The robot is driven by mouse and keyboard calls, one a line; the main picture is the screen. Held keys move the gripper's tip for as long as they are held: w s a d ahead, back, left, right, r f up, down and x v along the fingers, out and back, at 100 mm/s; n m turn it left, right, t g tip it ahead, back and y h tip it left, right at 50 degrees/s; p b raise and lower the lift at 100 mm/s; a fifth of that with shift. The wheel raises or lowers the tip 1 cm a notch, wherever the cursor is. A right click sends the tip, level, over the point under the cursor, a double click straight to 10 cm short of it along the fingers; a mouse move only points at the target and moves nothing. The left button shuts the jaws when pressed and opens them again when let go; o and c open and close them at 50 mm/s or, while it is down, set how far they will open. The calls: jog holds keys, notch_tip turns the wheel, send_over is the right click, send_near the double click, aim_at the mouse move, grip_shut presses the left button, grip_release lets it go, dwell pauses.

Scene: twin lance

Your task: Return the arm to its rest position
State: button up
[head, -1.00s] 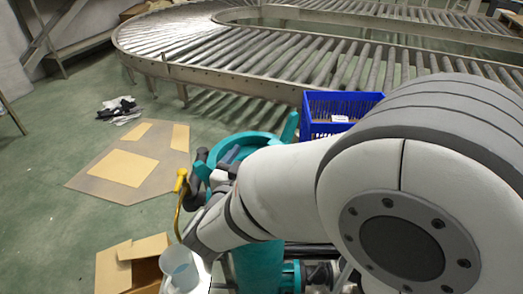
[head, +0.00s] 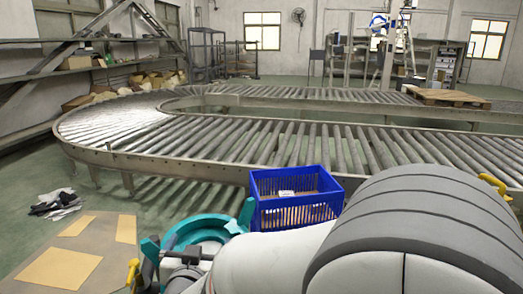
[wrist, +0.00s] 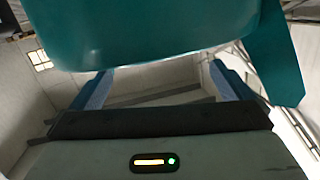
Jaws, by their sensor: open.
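My gripper (wrist: 158,77) shows in the wrist view with its two blue-lined fingers spread wide and nothing between them. A large teal body, which looks like part of my own base, fills the top of that view close beyond the fingers. In the head view my white and grey arm reaches from the lower right toward the lower middle. It is folded low beside the teal parts. The fingers cannot be made out in the head view.
A roller conveyor (head: 230,150) curves across the middle. A blue crate (head: 296,212) stands in front of it. Flat cardboard (head: 60,268) and a dark and white heap (head: 56,203) lie on the green floor at left. A wooden pallet (head: 447,97) rests at far right.

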jog(key=w+d+r+g+y, duration=0.1)
jog(key=w+d+r+g+y+p, duration=0.1)
jog(key=d, duration=0.1)
jog(key=w+d+n+g+p, duration=0.1)
jog(key=shift+d+r+y, duration=0.2)
jog(key=shift+r+y, duration=0.2)
jog(key=s+d+g+h+p, duration=0.1)
jog(key=s+d+g, duration=0.2)
jog(key=s+d, duration=0.2)
jog(key=s+d+g+h+p, duration=0.1)
jog(key=s+d+g, duration=0.3)
jog(key=d, duration=0.8)
jog(key=s+d+g+h+p, duration=0.2)
jog(key=s+d+g+p, duration=0.1)
jog(key=s+d, duration=0.5)
jog(key=shift+d+r+m+g, duration=0.15)
jog(key=shift+d+m+g, duration=0.15)
jog(key=shift+d+g, duration=0.15)
jog(key=shift+s+a, duration=0.1)
